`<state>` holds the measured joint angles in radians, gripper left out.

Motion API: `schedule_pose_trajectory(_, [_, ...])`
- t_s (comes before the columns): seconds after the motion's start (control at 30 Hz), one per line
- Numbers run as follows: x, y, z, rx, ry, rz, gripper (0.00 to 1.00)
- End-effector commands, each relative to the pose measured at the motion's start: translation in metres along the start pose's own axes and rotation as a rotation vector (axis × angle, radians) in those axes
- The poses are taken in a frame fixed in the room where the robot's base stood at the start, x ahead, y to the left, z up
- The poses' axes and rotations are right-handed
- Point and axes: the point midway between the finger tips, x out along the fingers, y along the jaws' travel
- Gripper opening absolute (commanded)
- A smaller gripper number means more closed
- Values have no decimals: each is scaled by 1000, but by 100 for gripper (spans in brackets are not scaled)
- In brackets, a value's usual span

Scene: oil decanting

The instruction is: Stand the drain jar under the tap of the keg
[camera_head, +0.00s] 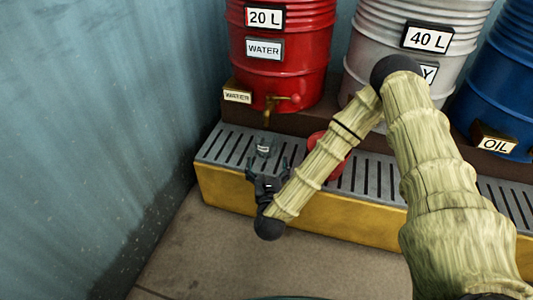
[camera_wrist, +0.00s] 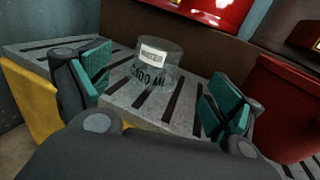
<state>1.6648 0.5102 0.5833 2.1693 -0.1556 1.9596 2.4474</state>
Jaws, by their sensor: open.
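A small clear glass jar (camera_head: 264,147) stands upright on the slotted grey grate, nearly below the brass tap (camera_head: 283,102) of the red keg (camera_head: 285,60). In the wrist view the jar (camera_wrist: 160,58) shows a white label and "100 ML" on its side. My gripper (camera_head: 268,168) is open on the near side of the jar. In the wrist view its teal finger pads stand left and right of the jar, which is slightly beyond the fingertips. I see no contact. The jar appears empty.
A grey keg (camera_head: 365,45) marked 40 L and a blue keg (camera_head: 505,85) with an OIL sign stand to the right. A red container (camera_head: 337,168) stands on the grate (camera_head: 376,178), partly behind my arm. A wall (camera_head: 90,120) bounds the left side.

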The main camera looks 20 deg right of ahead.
Motion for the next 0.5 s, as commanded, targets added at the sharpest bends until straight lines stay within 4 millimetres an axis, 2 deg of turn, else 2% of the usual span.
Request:
schedule_pose_trajectory(0.1, [-8, 0, 0, 0, 2, 0, 92])
schedule_pose_trajectory(0.33, [-12, 1, -2, -16, 8, 8, 92])
schedule_pose_trajectory(0.5, [-27, 15, -25, -202, 83, 95, 92])
